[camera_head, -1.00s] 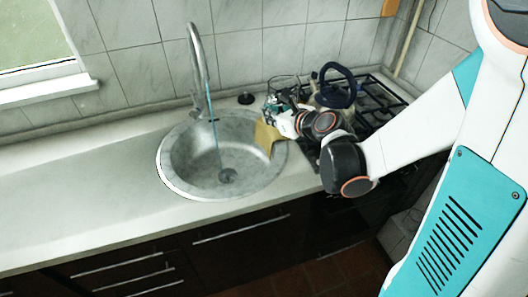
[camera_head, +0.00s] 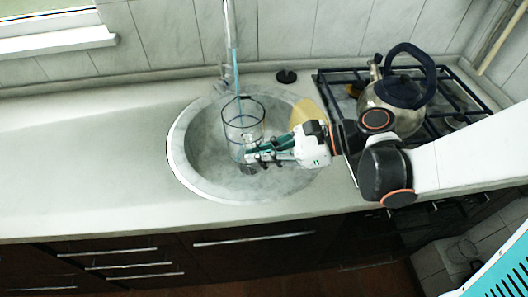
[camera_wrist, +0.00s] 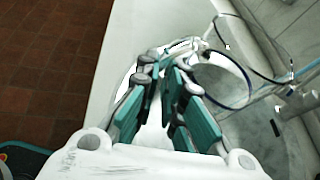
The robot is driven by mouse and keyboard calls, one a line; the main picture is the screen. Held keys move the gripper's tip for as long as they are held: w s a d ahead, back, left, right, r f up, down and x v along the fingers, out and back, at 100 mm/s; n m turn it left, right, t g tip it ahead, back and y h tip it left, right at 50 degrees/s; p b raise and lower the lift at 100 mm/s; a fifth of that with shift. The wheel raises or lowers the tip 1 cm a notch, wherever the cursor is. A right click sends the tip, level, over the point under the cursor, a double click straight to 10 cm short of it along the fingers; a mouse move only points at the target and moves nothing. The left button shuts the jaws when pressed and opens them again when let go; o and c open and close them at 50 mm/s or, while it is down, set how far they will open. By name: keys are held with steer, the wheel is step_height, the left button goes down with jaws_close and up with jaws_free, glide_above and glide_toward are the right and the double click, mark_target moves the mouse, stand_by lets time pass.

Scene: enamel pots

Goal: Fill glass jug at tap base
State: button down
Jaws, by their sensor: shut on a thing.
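The clear glass jug (camera_head: 243,118) is upright over the round metal sink, with a dark line around its rim. My gripper (camera_head: 254,156) is shut on the jug's lower right side; the fingers hide the exact hold. The tap (camera_head: 226,25) rises behind the sink, and its thin blue stream (camera_head: 235,70) meets the jug's mouth in the head view. I cannot tell the water level inside. In the wrist view the jug's rim (camera_wrist: 247,84) shows beyond my teal fingers (camera_wrist: 165,95), with the stream (camera_wrist: 268,70) close to it.
The sink's rim (camera_head: 181,165) surrounds the jug. A yellow thing (camera_head: 305,110) is at the sink's right edge. A glass kettle (camera_head: 392,107) with a dark handle stands on the hob (camera_head: 455,97). A black plug (camera_head: 287,76) lies behind the sink. The left counter (camera_head: 90,150) is clear.

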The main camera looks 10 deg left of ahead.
mark_target(243, 117)
steer(key=shift+w+a, duration=0.7)
steer(key=shift+w, duration=1.35)
steer(key=shift+w+a, duration=0.65)
steer(key=shift+w, duration=1.45)
steer(key=shift+w+a, duration=0.7)
steer(key=shift+w, duration=1.35)
stand_by(1.8)
